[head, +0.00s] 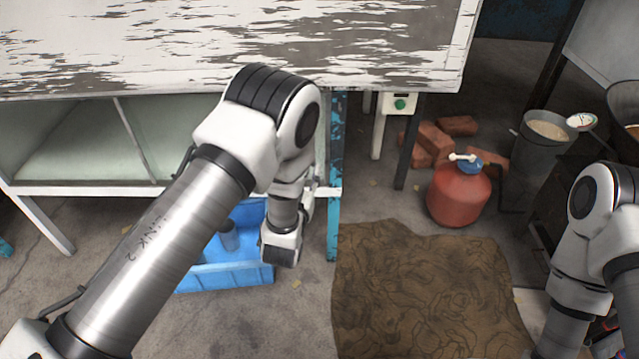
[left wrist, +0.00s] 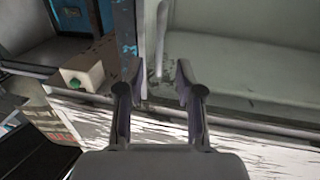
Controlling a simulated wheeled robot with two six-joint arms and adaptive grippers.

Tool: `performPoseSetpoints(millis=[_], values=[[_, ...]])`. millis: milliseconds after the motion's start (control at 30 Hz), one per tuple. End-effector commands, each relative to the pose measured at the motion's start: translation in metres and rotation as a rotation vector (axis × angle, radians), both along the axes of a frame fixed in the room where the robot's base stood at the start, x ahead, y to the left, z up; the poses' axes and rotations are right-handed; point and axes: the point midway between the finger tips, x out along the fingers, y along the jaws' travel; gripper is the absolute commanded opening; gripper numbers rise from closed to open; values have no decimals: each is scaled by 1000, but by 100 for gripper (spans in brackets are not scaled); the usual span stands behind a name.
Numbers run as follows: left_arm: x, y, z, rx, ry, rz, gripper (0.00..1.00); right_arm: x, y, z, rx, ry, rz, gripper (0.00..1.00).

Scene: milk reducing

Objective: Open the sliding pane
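The greenish glass of the cabinet's sliding pane (head: 75,145) shows below the worn white top, left of my left arm in the head view. In the left wrist view the pane (left wrist: 255,75) fills the right side. A pale upright bar (left wrist: 161,40), which looks like the pane's handle, stands beyond and between the fingertips of my left gripper (left wrist: 158,78). The fingers are apart with nothing held; I cannot tell whether they touch the bar. In the head view my left arm mostly hides this gripper. My right arm is at the lower right, its gripper out of view.
A blue crate (head: 225,277) sits on the floor under the cabinet. A blue post (head: 335,175) stands beside my left wrist. A box with a green button (head: 400,104) is right of it. A red jug (head: 459,194), bricks (head: 435,140) and a brown mat (head: 430,290) lie farther right.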

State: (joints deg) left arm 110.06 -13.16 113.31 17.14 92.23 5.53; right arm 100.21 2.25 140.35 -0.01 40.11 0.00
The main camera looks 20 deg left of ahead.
Motion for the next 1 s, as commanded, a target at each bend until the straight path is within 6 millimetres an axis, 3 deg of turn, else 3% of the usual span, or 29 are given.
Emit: performPoseSetpoints(millis=[167,500,800,900,1000], values=[[14,1,-1,-2,-5,1,36,1,0,-6,0,-1,-1,82],[72,6,-2,-1,-3,1,36,0,0,-23,0,-1,-1,82],[78,7,-1,0,-1,0,36,0,0,-23,0,-1,-1,82],[78,7,-1,0,0,0,1,0,0,-23,0,0,-1,82],[78,7,-1,0,0,0,0,0,0,-23,0,-1,-1,82]])
